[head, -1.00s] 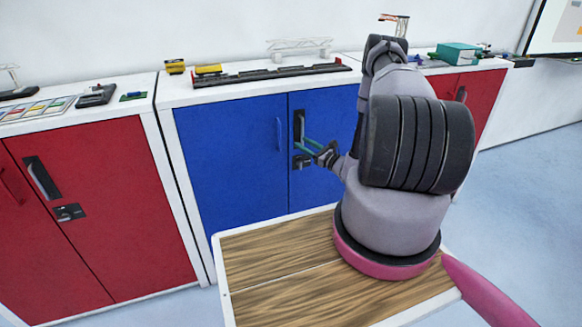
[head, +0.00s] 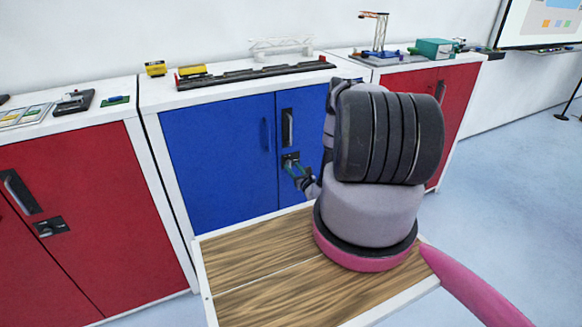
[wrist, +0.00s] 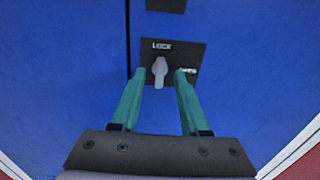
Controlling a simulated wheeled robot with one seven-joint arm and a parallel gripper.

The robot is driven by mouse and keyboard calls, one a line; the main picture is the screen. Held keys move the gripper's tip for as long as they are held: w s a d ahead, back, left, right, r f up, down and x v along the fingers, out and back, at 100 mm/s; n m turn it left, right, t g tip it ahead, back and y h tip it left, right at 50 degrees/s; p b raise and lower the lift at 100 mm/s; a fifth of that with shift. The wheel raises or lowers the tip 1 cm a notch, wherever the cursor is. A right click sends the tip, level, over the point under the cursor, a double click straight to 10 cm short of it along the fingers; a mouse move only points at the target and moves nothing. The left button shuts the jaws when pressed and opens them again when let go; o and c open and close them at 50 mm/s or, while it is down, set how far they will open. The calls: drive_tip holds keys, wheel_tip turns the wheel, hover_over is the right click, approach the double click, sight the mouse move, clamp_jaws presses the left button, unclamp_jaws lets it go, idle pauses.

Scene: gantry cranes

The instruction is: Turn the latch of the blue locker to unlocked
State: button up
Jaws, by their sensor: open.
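The blue locker (head: 220,165) stands ahead of me with both doors shut. Its latch shows in the wrist view as a light grey knob (wrist: 160,70) on a black plate (wrist: 185,53). The knob points roughly up and down, under the word LOCK; a second label to the right is partly covered by a finger. My gripper (wrist: 160,75) is open, its two green fingertips on either side of the knob, with a visible gap on each side. In the head view my gripper (head: 288,166) is at the latch plate and covers much of it.
A black handle (head: 287,127) sits above the latch. Red lockers stand left (head: 90,210) and right (head: 455,110). Model tracks (head: 255,72) lie on the blue locker's top. My wood-topped base is close in front of the doors.

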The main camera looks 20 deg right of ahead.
sight(289, 164)
drive_tip(key=shift+w, duration=1.15)
clamp_jaws()
